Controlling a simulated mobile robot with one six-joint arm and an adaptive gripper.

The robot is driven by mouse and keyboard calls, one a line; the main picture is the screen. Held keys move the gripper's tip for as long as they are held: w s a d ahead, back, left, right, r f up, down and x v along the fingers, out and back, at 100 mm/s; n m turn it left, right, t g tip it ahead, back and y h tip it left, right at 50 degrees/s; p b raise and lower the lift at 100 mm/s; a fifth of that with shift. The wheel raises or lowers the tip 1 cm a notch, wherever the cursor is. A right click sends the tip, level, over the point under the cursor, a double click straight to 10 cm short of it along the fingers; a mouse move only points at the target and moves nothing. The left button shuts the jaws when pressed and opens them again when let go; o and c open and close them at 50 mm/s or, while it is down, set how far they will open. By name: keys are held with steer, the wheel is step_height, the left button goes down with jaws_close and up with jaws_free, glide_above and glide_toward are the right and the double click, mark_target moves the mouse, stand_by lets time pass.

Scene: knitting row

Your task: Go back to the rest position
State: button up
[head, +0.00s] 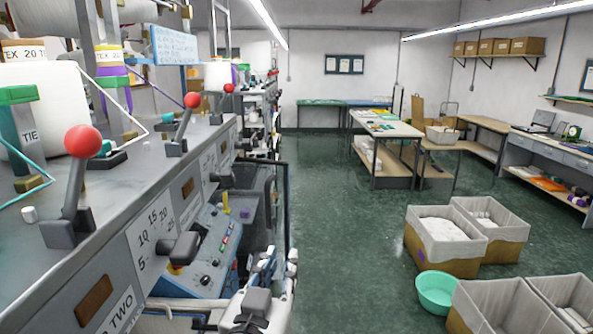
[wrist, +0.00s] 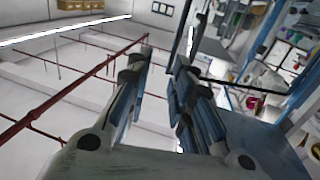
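My gripper (head: 278,262) is low in the middle of the head view, beside the end of the machine row and in front of its dark frame. In the wrist view, my gripper (wrist: 161,66) has its two fingers apart, with an empty gap between them. The fingers point up toward the ceiling side of that picture. Nothing is held.
On the left stands the grey knitting machine (head: 150,205) with red-knobbed levers (head: 83,141) and a blue control panel (head: 215,250) close to my arm. Fabric-lined bins (head: 447,262) and a green basin (head: 436,290) stand at right. The green floor (head: 340,230) between is clear.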

steer(key=s+d+f+n+g+y+b, duration=0.1)
steer(key=s+d+f+g+y+b, duration=0.1)
steer(key=s+d+f+g, duration=0.4)
steer(key=s+d+f+n+g+y+b, duration=0.1)
steer(key=s+d+f+g+b, duration=0.1)
steer(key=s+d+f+g, duration=0.5)
steer(key=s+d+f, duration=0.1)
steer(key=s+d, duration=0.3)
steer(key=s, duration=0.4)
steer(key=shift+s+f+y+b, duration=0.2)
steer(key=shift+f+y+b, duration=0.1)
steer(key=shift+f+y, duration=0.1)
steer(key=shift+a, duration=0.1)
